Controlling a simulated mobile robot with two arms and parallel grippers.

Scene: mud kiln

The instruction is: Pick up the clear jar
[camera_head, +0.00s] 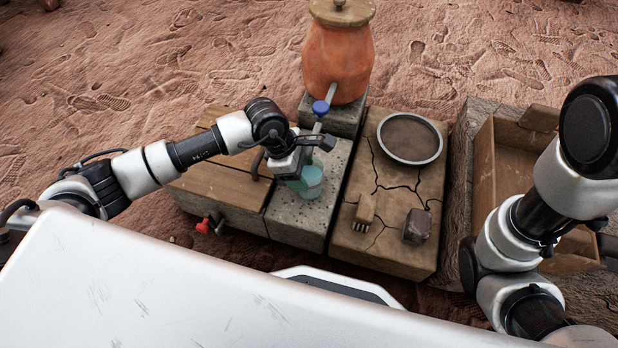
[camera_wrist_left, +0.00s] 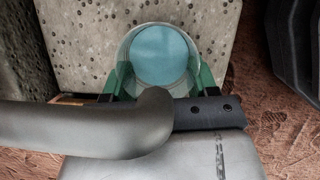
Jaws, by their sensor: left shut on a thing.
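The clear jar (camera_head: 309,184) holds blue-green liquid and is at the front of the grey speckled stone block, below the spigot. In the left wrist view the jar (camera_wrist_left: 160,52) is seen from above, with a round blue surface inside its rim. My left gripper (camera_head: 298,176) reaches it from the left and is shut on it. In the wrist view its green fingers (camera_wrist_left: 161,82) lie on both sides of the jar. I cannot tell whether the jar's base touches the block. My right arm shows at the right, but its gripper is not in view.
An orange clay urn (camera_head: 338,58) with a blue-handled spigot (camera_head: 320,107) stands behind the jar. A cracked slab (camera_head: 384,255) to the right bears a round pan (camera_head: 410,138), a brush (camera_head: 364,212) and a dark block (camera_head: 416,226). A wooden crate (camera_head: 484,160) stands farther right.

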